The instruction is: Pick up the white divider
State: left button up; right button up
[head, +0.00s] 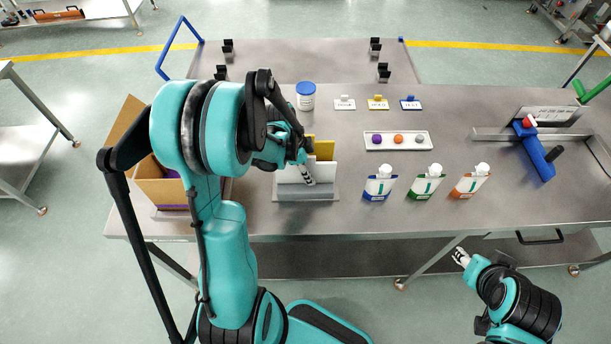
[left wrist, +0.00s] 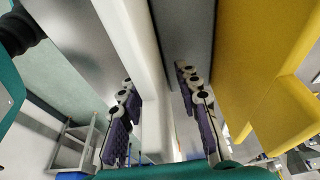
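The white divider (head: 325,173) stands upright at the front of a grey holder (head: 308,196), with a yellow divider (head: 325,150) behind it. My left gripper (head: 307,172) is down at the white divider's upper edge. In the left wrist view, the white divider (left wrist: 128,40) runs between the two purple-padded fingers of the left gripper (left wrist: 163,112). The fingers are apart, with a visible gap on the right side; contact on the left side is unclear. The yellow divider (left wrist: 262,75) lies right of the fingers. My right gripper (head: 460,257) is low, in front of the table; its opening is unclear.
A cardboard box (head: 160,185) stands left of the holder, partly behind my left arm. A blue-lidded jar (head: 306,95) is behind it. A white tray with coloured balls (head: 397,147) and several pouches (head: 427,186) stand to the right. The table's front right is clear.

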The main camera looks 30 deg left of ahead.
aim_at(309, 166)
pick_arm(q)
jog(key=c, duration=0.3)
grip_shut()
jog(key=r, duration=0.1)
jog(key=r+p, duration=0.1)
jog(key=r, duration=0.1)
jog(key=s+r, duration=0.1)
jog(key=shift+d+r, duration=0.25)
jog(key=shift+r, duration=0.15)
jog(key=s+d+r+p, duration=0.2)
jog(key=s+d+r, duration=0.3)
jog(key=s, duration=0.4)
jog(key=shift+d+r, duration=0.2)
jog(key=shift+r, duration=0.4)
